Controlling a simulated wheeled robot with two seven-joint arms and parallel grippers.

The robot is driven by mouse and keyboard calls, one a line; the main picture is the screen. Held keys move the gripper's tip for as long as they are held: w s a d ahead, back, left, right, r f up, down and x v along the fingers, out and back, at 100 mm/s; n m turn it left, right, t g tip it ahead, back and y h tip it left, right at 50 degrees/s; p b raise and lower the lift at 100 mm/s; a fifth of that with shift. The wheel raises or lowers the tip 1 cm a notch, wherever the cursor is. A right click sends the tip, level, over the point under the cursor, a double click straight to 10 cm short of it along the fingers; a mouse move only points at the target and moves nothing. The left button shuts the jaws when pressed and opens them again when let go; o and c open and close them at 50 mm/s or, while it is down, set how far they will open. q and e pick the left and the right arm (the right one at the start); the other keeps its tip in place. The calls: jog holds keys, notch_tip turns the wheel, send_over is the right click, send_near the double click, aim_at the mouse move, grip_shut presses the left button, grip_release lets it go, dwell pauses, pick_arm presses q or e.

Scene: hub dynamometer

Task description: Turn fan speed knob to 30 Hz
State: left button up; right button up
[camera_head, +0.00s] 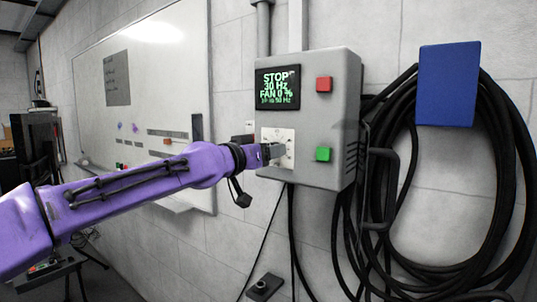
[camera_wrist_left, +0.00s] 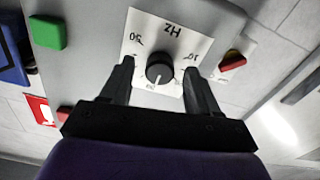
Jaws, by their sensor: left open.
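The grey control box (camera_head: 340,120) hangs on the wall. Its screen (camera_head: 278,87) reads STOP, 30 Hz, FAN 0 %, with a small line that looks like 10 to 50 Hz. The black fan speed knob (camera_wrist_left: 160,68) sits on a white Hz dial plate (camera_wrist_left: 150,35), which also shows in the head view (camera_head: 287,136). My left gripper (camera_head: 276,150) is at the plate and hides the knob in the head view. In the left wrist view its open fingers (camera_wrist_left: 158,66) stand either side of the knob, with a visible gap. My right gripper is not in view.
A red button (camera_head: 324,84) and a green button (camera_head: 323,154) are on the box, right of the screen and dial. Black cable (camera_head: 500,180) hangs in coils from a blue holder (camera_head: 448,84) at the right. A whiteboard (camera_head: 150,85) is at the left.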

pick_arm(q)
jog(key=b+v, duration=0.4)
jog(key=v, duration=0.5)
jog(key=shift+s+a, duration=0.2)
jog(key=shift+s, duration=0.05)
